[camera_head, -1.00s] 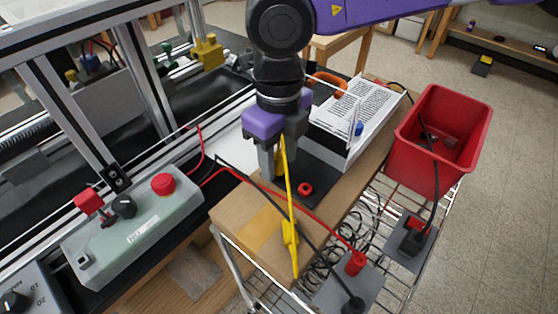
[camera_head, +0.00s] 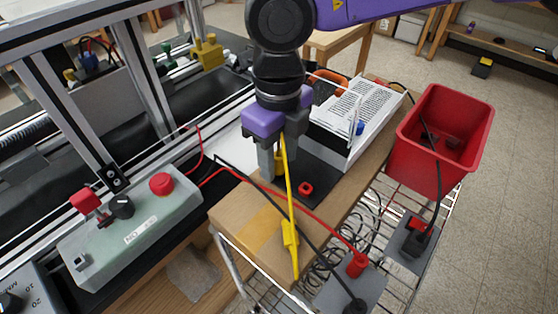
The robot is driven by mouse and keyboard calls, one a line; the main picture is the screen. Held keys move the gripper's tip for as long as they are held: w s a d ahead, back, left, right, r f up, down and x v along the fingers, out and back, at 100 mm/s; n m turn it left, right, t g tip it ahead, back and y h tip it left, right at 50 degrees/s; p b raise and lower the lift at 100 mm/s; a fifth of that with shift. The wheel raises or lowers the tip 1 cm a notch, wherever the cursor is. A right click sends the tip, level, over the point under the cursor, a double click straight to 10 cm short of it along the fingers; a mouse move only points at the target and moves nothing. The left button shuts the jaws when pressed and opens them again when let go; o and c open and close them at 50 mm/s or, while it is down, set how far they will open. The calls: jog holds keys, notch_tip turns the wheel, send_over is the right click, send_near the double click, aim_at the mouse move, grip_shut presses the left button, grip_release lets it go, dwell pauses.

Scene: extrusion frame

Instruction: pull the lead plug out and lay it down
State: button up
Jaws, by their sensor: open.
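My gripper (camera_head: 278,165) points down over a black plate (camera_head: 322,183) on the wooden board. Its jaws are open, and a yellow part (camera_head: 280,160) shows between the fingers, mostly hidden by them. I cannot tell whether the fingers touch it. A yellow lead (camera_head: 291,205) hangs in front of the gripper and ends low at the board's front edge, with a thicker yellow piece (camera_head: 290,233) on it. A red socket ring (camera_head: 306,188) sits on the black plate beside the gripper. A red plug (camera_head: 357,264) and a black plug (camera_head: 355,306) stand in a grey plate lower right.
A red bin (camera_head: 440,140) stands at the right, with another plug (camera_head: 415,238) in a grey plate below it. A grey control box (camera_head: 135,225) is at the left. A white tray with a printed sheet (camera_head: 358,110) stands behind. Red and black leads cross the board.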

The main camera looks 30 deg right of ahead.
aim_at(278, 155)
jog(key=shift+c, duration=0.3)
grip_shut()
jog(key=shift+r, duration=0.2)
dwell(1.4)
jog(key=shift+r+p, duration=1.15)
jog(key=shift+r, duration=1.65)
jog(key=shift+a, duration=0.1)
